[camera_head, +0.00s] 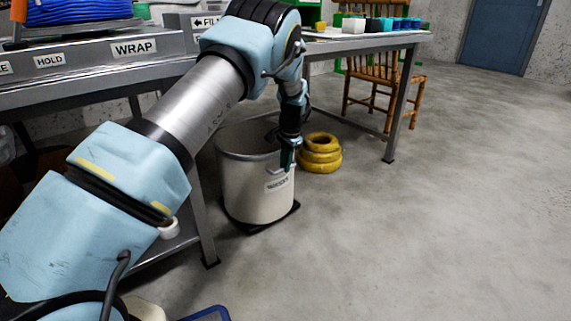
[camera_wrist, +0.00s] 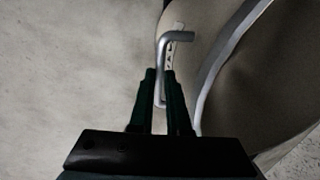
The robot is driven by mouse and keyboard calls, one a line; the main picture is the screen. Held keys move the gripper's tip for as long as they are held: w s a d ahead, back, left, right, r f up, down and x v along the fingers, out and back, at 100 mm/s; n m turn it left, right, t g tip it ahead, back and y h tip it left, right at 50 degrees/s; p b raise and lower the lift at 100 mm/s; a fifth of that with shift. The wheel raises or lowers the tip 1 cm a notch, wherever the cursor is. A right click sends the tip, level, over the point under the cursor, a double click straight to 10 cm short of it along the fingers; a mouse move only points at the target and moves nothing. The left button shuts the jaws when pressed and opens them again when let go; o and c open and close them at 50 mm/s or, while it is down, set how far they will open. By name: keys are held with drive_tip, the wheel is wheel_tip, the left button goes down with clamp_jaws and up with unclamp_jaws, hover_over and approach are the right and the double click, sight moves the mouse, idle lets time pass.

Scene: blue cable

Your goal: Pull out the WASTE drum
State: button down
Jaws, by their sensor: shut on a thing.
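The WASTE drum (camera_head: 258,203) is a cream, open-topped drum with a grey rim and a label on its side. It stands upright on a dark base at the right end of the long bench, partly under it. My gripper (camera_head: 286,160) is at the drum's front side, just above the label. In the wrist view my gripper (camera_wrist: 161,88) is shut on a bent metal handle (camera_wrist: 164,58) on the drum's side. The drum's wall and rim (camera_wrist: 222,52) curve away to the right there. My arm hides part of the drum's opening.
Yellow rings (camera_head: 320,153) are stacked on the floor right behind the drum. A bench leg (camera_head: 204,215) stands close to its left, and another table leg (camera_head: 398,120) farther right. A wooden chair (camera_head: 373,90) stands behind. The floor (camera_head: 420,240) in front and right is clear.

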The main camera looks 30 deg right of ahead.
drive_tip(key=shift+s, duration=0.15)
idle(0.8)
drive_tip(key=s+d+p, duration=0.2)
drive_tip(key=s+p, duration=0.4)
drive_tip(key=s, duration=0.8)
drive_tip(key=s+d+p, duration=0.3)
drive_tip(key=s+p, duration=0.2)
drive_tip(key=s, duration=0.9)
drive_tip(key=shift+s+d+p, duration=0.15)
drive_tip(key=shift+d+p, duration=0.1)
drive_tip(key=shift+p, duration=0.1)
drive_tip(key=c, duration=0.9)
unclamp_jaws()
drive_tip(key=r+p, duration=0.1)
drive_tip(key=r, duration=0.2)
drive_tip(key=s+r, duration=0.1)
drive_tip(key=r, duration=0.3)
drive_tip(key=s+r+p, duration=0.1)
drive_tip(key=r, duration=0.2)
drive_tip(key=shift+d+r+p, duration=0.2)
drive_tip(key=shift+r+p, duration=0.1)
